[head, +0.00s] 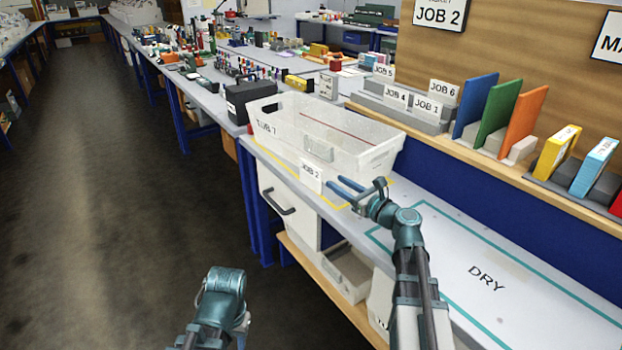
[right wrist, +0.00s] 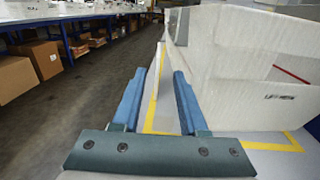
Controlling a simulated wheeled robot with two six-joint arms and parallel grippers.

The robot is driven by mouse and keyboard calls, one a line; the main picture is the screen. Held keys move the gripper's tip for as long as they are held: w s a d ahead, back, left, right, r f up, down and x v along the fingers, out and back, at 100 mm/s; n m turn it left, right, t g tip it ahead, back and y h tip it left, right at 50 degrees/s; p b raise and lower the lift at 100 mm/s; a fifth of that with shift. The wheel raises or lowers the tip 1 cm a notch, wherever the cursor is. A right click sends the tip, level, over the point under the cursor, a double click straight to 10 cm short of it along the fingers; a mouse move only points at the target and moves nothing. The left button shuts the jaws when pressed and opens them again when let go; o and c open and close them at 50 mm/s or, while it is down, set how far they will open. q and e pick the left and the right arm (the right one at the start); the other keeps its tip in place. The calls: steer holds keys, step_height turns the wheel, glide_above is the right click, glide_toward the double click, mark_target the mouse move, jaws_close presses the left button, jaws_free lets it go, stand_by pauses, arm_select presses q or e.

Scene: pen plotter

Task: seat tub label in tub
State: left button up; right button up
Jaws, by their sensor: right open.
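The tub (head: 375,157) is a white, open-topped box on the bench, and its wall fills the right of the right wrist view (right wrist: 238,75). Its long side facing the aisle carries a small clear holder (head: 318,149). A white card label reading JOB 2 (head: 311,177) stands upright below that holder, at the bench's aisle edge; I cannot tell whether it touches the tub. My right gripper (head: 335,185) is open and empty, its fingertips just right of the label. It also shows in the right wrist view (right wrist: 158,75). My left gripper is not in view.
A yellow outline (right wrist: 270,146) marks the bench around the tub. A black box (head: 250,100) stands behind the tub. A grey rack (head: 400,108) holds several JOB cards. Upright colored folders (head: 497,115) stand on the right shelf. The DRY area (head: 487,278) is clear.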

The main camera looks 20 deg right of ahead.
mark_target(316, 192)
steer(key=shift+x, duration=2.35)
steer(key=shift+a, duration=0.1)
steer(key=x, duration=0.5)
steer(key=shift+w+f, duration=0.1)
steer(key=shift+f, duration=0.05)
jaws_close()
